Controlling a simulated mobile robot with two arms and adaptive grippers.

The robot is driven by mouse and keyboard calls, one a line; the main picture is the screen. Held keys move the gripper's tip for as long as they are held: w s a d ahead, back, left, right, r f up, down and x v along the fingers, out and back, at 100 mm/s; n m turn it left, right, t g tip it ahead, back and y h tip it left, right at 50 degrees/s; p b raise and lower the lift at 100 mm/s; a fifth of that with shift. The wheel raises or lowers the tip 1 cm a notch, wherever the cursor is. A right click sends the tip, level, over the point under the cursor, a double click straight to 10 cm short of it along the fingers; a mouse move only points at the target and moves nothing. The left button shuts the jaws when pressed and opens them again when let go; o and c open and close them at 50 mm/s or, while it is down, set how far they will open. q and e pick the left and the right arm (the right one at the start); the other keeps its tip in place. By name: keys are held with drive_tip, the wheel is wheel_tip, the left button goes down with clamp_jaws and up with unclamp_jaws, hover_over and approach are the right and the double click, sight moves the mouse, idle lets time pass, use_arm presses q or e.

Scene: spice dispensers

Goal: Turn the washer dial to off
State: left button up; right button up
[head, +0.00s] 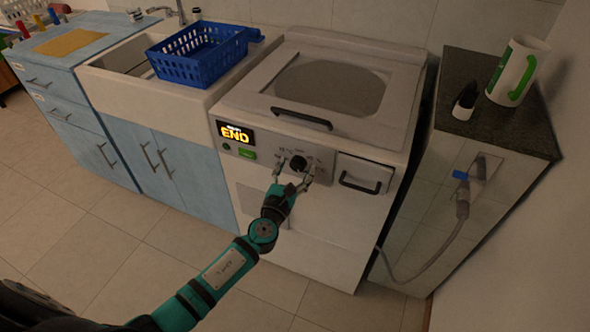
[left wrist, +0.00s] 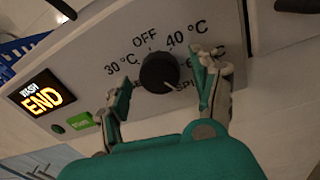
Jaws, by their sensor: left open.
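The washer (head: 315,150) has a sloped front panel with a black round dial (head: 298,163), which also shows in the left wrist view (left wrist: 160,73). Labels around it read OFF at the top, 30 °C, 40 °C and others partly hidden by a finger. A pale mark on the dial points to the lower right, toward the partly covered SPIN label. My left gripper (head: 294,171) is open, with one finger on each side of the dial. In the left wrist view both fingers (left wrist: 166,80) appear apart from the dial. My right gripper is not in view.
A lit display (head: 235,134) reads END, with a green button (head: 246,154) beside it. A drawer handle (head: 361,184) is right of the dial. A blue basket (head: 203,54) sits on the sink at left. A dark-topped counter (head: 490,125) holds a mug (head: 517,70). Floor in front is clear.

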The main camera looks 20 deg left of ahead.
use_arm(q)
drive_tip(key=shift+c, duration=0.5)
drive_tip(key=c, duration=1.1)
